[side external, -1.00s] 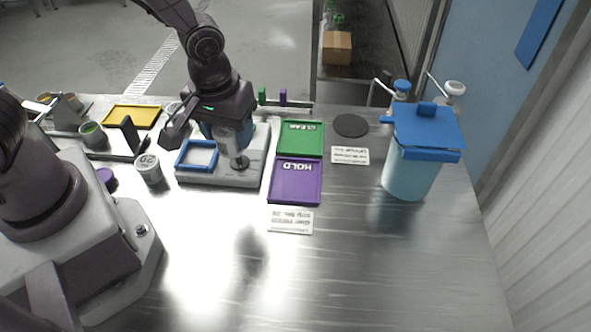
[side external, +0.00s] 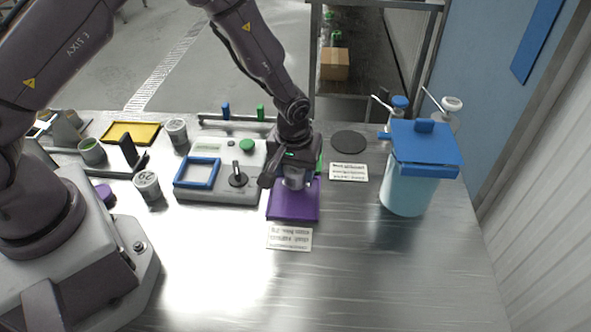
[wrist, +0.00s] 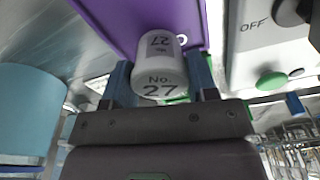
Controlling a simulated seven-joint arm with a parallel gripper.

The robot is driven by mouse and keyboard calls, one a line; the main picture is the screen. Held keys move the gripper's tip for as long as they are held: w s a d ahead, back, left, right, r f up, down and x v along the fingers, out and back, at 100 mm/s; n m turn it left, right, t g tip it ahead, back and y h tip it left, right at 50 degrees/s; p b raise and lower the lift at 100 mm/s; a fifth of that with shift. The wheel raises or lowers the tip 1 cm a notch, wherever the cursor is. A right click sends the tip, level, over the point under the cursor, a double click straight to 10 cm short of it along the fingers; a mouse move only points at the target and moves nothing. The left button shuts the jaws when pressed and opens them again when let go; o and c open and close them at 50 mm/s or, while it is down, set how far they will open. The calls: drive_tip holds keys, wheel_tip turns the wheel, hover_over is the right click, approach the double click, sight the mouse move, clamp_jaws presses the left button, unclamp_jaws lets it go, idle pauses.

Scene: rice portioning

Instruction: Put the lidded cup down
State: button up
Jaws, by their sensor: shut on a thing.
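My gripper (side external: 291,174) is shut on the lidded cup (side external: 295,184), a small white cup over the purple HOLD tray (side external: 292,211). In the wrist view the cup (wrist: 158,48) sits between my blue fingers and reads "No. 27"; the purple tray (wrist: 115,14) is beyond it. The cup is near the tray's far part. I cannot tell whether its base touches the tray. The green CLEAN tray (side external: 320,164) is mostly hidden behind my gripper.
A grey scale with a blue frame (side external: 197,173) and a black knob stands left of the tray. Another numbered cup (side external: 147,186) stands left of it. A label card (side external: 290,238) lies in front of the tray. A large blue-lidded container (side external: 408,190) stands right. The front table is clear.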

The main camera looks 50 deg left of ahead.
drive_tip(key=shift+f, duration=0.45)
drive_tip(key=o, duration=1)
drive_tip(key=shift+f, duration=0.15)
drive_tip(key=r, duration=0.4)
drive_tip(key=s+r, duration=0.1)
drive_tip(key=r, duration=0.7)
drive_tip(key=shift+s+d+r, duration=0.15)
drive_tip(key=shift+d+r, duration=0.1)
drive_tip(key=shift+d, duration=0.1)
wheel_tip(320, 180, up, 10)
drive_tip(key=m+t+h, duration=0.1)
drive_tip(key=m, duration=0.1)
hover_over(293, 171)
drive_tip(key=s+a, duration=0.2)
drive_tip(key=s, duration=0.2)
drive_tip(key=s+a+r+m+t, duration=0.1)
drive_tip(key=s+r, duration=0.2)
drive_tip(key=s, duration=0.2)
drive_tip(key=s+a+r+m+t, duration=0.1)
drive_tip(key=s+a+r+m, duration=0.1)
drive_tip(key=s+r, duration=0.2)
drive_tip(key=s+a+r+m+t, duration=0.1)
drive_tip(key=s+r, duration=0.2)
drive_tip(key=s, duration=0.5)
drive_tip(key=shift+a+r+m, duration=0.15)
drive_tip(key=shift+a+m, duration=0.2)
drive_tip(key=shift+m, duration=0.05)
